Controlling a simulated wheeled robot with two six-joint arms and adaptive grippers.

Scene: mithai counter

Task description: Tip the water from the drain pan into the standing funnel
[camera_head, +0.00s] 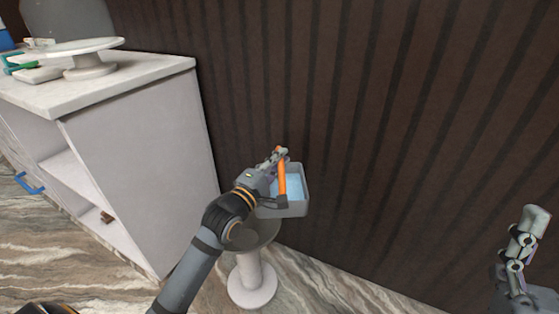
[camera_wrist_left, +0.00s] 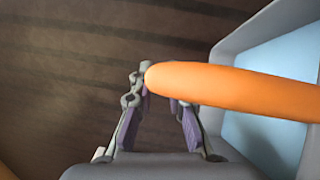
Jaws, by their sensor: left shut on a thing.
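The drain pan (camera_head: 301,187) is a grey box-shaped pan with pale blue water (camera_head: 293,183) in it and an orange bar handle (camera_head: 282,179). My left gripper (camera_head: 275,158) is shut on the handle. In the left wrist view the orange handle (camera_wrist_left: 240,91) runs between the fingers, with the pan's wall (camera_wrist_left: 232,45) and water beyond. The pan looks about level. A white pedestal (camera_head: 252,275) with a dark round top (camera_head: 262,233), possibly the standing funnel, stands below; the arm and pan partly hide its top. My right gripper (camera_head: 528,232) is at the right edge, away from the pan.
A white counter (camera_head: 130,75) with open shelves stands at the left, holding a white cake stand (camera_head: 90,62). A dark ribbed wall (camera_head: 400,130) rises behind the pan. Marble-patterned floor is open right of the pedestal.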

